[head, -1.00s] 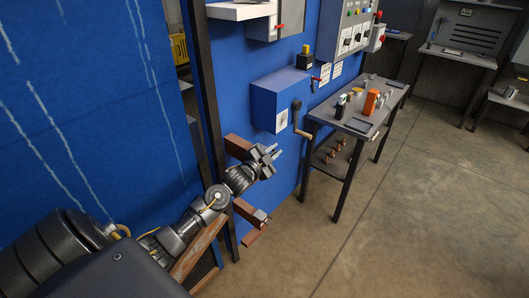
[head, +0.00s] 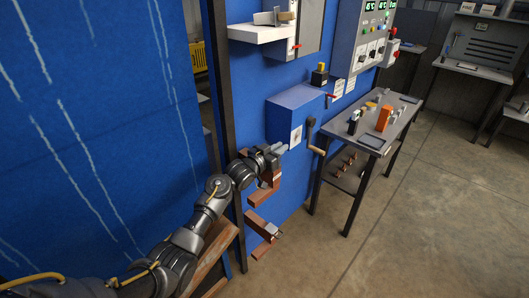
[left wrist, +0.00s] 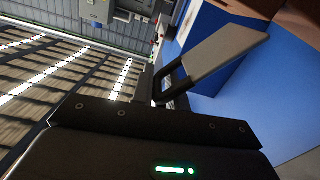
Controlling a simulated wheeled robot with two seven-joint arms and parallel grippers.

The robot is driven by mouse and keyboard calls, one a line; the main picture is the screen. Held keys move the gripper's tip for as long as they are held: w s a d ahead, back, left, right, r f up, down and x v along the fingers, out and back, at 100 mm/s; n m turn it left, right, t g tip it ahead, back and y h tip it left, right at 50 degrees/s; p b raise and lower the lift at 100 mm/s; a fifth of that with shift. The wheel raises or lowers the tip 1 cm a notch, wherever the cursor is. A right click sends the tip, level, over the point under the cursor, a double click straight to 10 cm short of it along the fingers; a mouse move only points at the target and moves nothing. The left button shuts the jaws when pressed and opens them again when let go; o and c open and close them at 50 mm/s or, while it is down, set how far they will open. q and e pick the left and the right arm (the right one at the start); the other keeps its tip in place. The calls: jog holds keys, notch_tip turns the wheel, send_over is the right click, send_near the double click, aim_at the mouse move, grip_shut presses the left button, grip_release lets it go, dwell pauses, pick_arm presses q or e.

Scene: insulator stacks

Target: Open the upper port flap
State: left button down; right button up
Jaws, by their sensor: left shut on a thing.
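Two reddish-brown blocks stick out of the blue wall, one above the other. The upper brown block (head: 268,184), apparently the part with the port flap, is partly covered by my left gripper (head: 277,152). The lower brown block (head: 262,227) has a small grey piece at its end. My left gripper reaches in from the left at the upper block and is shut on a part there, which looks like the upper flap. The contact itself is hidden. In the left wrist view a grey finger (left wrist: 225,52) points up and right, with brown at the top right corner. My right gripper is not in view.
A blue box (head: 292,115) with a crank handle (head: 312,133) is on the wall to the right. A grey workbench (head: 370,141) with tools stands beyond it. A white shelf (head: 264,31) is above. A dark post (head: 221,75) stands left of the blocks.

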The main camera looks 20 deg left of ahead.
pick_arm(q)
jog(key=shift+w+a+r+n+p, duration=0.3)
jog(key=shift+a+n, duration=0.2)
jog(key=shift+n, duration=0.4)
jog(key=a+n, duration=0.2)
jog(key=shift+w+r+n+p, duration=0.2)
jog(key=shift+w+n+p, duration=0.15)
jog(key=shift+w+n, duration=0.05)
jog(key=shift+w+a, duration=0.15)
jog(key=shift+a, duration=0.3)
jog(key=shift+a+f, duration=0.1)
jog(key=shift+f, duration=0.05)
jog(key=c, duration=1.6)
grip_release()
jog(key=shift+o, duration=0.4)
jog(key=shift+w+a, duration=0.1)
